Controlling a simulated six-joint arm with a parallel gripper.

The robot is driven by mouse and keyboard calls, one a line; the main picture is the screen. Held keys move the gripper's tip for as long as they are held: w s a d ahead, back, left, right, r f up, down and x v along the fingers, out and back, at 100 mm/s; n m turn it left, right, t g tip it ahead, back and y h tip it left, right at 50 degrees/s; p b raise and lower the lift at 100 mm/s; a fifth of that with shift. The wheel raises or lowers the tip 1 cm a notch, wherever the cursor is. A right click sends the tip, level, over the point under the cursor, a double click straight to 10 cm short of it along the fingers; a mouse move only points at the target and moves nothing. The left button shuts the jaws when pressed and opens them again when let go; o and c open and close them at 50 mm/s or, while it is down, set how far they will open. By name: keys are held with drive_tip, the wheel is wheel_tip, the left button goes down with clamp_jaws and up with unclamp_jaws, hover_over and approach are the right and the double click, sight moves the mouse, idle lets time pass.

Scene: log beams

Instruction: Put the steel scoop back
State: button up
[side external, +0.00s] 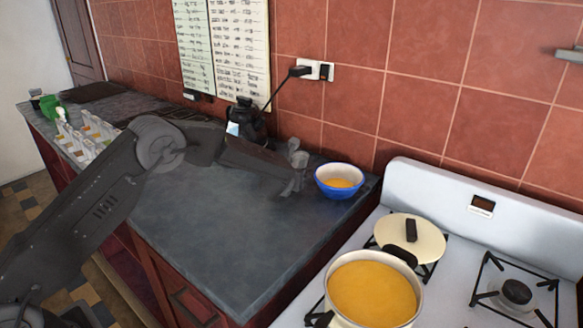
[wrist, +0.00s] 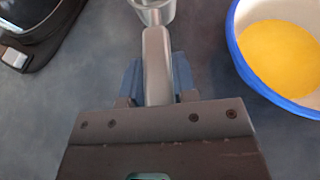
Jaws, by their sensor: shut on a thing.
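The steel scoop (wrist: 152,12) shows at the top of the wrist view, its cup partly cut off by the frame edge. Its pale grey handle (wrist: 157,60) runs down between the two fingers of my gripper (wrist: 157,85), which is shut on it. In the side view my gripper (side external: 294,180) is over the grey counter, just left of the blue-rimmed bowl (side external: 339,184). The bowl holds yellow-orange contents and also shows at the right of the wrist view (wrist: 236,50).
A black appliance (side external: 245,128) stands by the wall, its cord running to a socket (side external: 317,70). The stove (side external: 455,215) at right holds a pot of yellow food (side external: 374,294) and a lid (side external: 410,240). Cartons (side external: 85,140) stand far left. The front counter (side external: 225,250) is clear.

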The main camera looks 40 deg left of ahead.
drive_tip(key=shift+f, duration=0.3)
drive_tip(key=shift+f, duration=0.65)
idle(0.3)
drive_tip(key=o, duration=1)
drive_tip(key=shift+s, duration=0.1)
